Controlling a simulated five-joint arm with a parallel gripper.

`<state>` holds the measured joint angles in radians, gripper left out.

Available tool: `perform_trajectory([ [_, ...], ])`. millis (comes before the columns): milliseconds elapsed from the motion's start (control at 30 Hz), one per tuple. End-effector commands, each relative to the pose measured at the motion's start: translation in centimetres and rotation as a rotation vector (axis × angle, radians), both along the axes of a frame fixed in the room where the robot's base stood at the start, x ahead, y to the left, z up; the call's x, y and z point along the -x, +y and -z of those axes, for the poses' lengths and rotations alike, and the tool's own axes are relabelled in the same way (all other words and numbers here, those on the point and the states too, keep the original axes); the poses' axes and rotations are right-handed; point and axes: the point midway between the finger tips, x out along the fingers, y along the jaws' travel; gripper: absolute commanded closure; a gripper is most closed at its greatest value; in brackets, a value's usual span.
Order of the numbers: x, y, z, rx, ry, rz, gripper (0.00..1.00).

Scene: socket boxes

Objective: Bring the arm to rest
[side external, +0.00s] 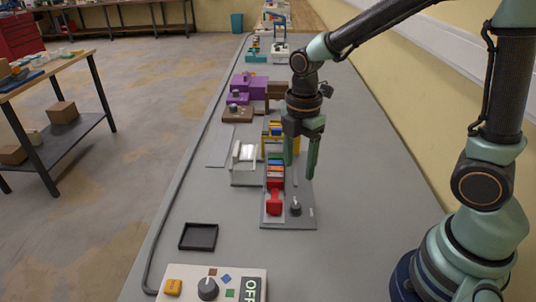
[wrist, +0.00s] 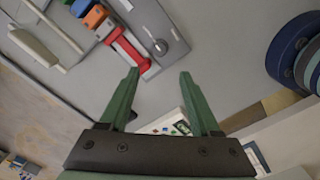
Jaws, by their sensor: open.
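My gripper (side external: 302,150) is above the grey bench, in front of and over the socket boxes. Its two green fingers are spread apart with nothing between them; they also show in the wrist view (wrist: 158,78). Below it in the side view is a grey board (side external: 289,222) with a red block (side external: 274,201), a dark knob (side external: 295,207) and a row of coloured blocks. In the wrist view the same red block (wrist: 130,52) lies beyond the left fingertip. Whether the fingers touch anything cannot be told, but they appear clear.
A clear-lidded box (side external: 244,163) stands left of the board. A black tray (side external: 198,237) and a white panel marked OFF (side external: 228,276) lie nearer the camera. Purple boxes (side external: 240,91) stand farther back. A wall runs along the right; bare bench lies around the black tray.

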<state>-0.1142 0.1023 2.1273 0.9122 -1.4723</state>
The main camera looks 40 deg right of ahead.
Motion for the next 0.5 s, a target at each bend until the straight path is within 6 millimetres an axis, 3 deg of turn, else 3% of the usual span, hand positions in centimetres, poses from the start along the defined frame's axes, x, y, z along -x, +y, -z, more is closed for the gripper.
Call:
perform_trajectory([
  [233, 0.2, -0.4, -1.4, -0.008, -0.043, 0.120, 0.36],
  [500, 2.1, -2.0, -6.7, -0.097, -0.220, 0.713, 0.36],
])
